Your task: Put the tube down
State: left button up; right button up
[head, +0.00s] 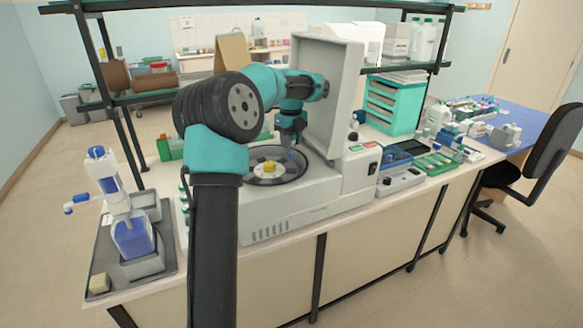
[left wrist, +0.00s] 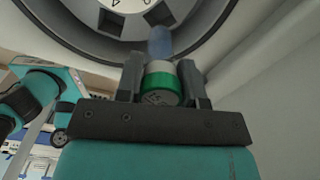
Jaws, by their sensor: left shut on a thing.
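My left gripper (head: 291,146) is over the open centrifuge (head: 300,205), near the back right of its round bowl. In the left wrist view, the gripper (left wrist: 161,68) is shut on a tube (left wrist: 160,42). The tube has a green cap with a grey top, and its bluish body points away from my wrist toward the rotor (left wrist: 118,18). The rotor shows numbers and dark slots. The head view shows a yellow hub (head: 268,169) in the bowl. I cannot tell whether the tube's tip is inside a slot. My right gripper is not in view.
The raised centrifuge lid (head: 328,95) stands close behind and right of the gripper. A blue bottle dispenser (head: 130,235) stands on a grey tray at left. Trays and racks (head: 437,162) fill the bench at right, and a shelf crosses above.

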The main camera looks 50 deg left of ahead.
aim_at(291, 160)
pick_arm(q)
jog(key=shift+f, duration=1.85)
jog(key=shift+f, duration=1.9)
jog(key=shift+f, duration=0.4)
jog(key=o, duration=0.9)
notch_tip(291, 160, up, 13)
jog(key=shift+f, duration=0.2)
jog(key=shift+r, duration=0.15)
